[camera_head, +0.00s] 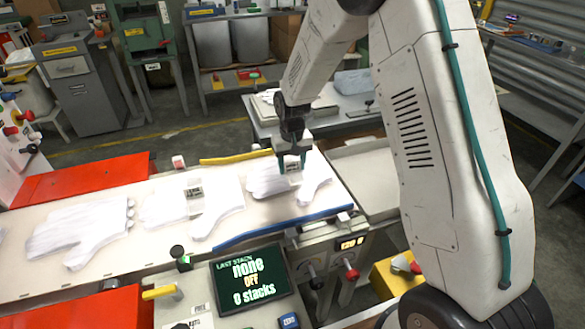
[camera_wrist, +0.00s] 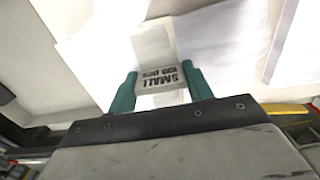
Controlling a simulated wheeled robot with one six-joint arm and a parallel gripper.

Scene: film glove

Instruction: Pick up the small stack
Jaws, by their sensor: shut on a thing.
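My gripper (camera_head: 291,163) points down over the right end of the conveyor in the head view. In the wrist view its two teal fingers (camera_wrist: 160,82) are shut on the sides of a paper band printed "SMALL 100 PCS". The band belongs to the small stack (camera_head: 268,180) of white film gloves, whose pale sheets also show in the wrist view (camera_wrist: 110,62).
More white glove stacks lie leftward on the belt: a banded one (camera_head: 215,205) and a larger one (camera_head: 80,232). A yellow rail (camera_head: 237,158) and a blue rail (camera_head: 285,226) flank the belt's right end. A display (camera_head: 250,278) reads "none OFF 0 stacks".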

